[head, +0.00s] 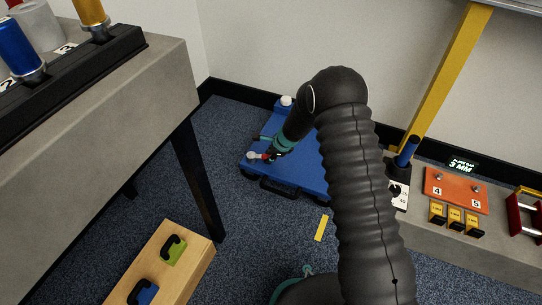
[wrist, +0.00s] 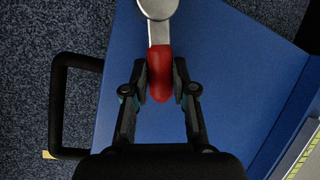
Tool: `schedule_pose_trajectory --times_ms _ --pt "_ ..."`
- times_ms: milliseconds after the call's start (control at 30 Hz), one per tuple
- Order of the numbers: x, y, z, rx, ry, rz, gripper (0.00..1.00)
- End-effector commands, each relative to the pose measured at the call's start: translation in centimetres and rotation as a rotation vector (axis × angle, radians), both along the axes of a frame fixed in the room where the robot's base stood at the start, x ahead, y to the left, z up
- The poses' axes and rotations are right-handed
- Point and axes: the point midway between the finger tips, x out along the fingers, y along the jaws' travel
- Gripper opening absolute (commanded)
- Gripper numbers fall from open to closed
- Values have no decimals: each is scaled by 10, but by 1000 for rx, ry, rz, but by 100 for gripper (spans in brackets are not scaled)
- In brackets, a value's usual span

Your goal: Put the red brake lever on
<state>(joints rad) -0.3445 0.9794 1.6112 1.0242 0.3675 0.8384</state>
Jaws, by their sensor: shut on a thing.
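The red brake lever (wrist: 160,75) has a red grip and a metal arm (wrist: 158,12) ending in a round head at the top of the wrist view. It lies over a blue platform (wrist: 235,95) with a dark side handle. My gripper (wrist: 160,83) is shut on the red grip, one finger on each side. In the head view my gripper (head: 268,155) is small and low at the left part of the blue platform (head: 312,172), with the lever's pale head (head: 253,155) just left of it. Which position the lever is in cannot be told.
A grey bench (head: 95,105) with blue and yellow cylinders stands left. A wooden block (head: 160,265) with green and blue pieces is in front. At right, a grey ledge (head: 480,260) carries an orange plate (head: 455,190). A yellow post (head: 445,80) rises behind. Carpet lies between.

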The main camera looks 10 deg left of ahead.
Motion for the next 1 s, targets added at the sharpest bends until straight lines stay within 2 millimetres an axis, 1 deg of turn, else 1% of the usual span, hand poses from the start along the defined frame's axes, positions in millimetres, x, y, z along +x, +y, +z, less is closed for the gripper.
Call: schedule_pose_trajectory --times_ms 33,167,200,300,433,667,833,1000 --pt "0 5 2 6 0 2 0" --pt "0 5 2 6 1 4 0" --pt "0 5 2 6 1 4 28" --pt "0 4 2 5 1 3 51" --pt "1 -1 1 4 1 -4 51" --pt "1 -4 3 3 2 -5 51" --pt "-3 -10 20 4 0 -4 51" --pt "-9 -23 49 4 -1 -2 51"
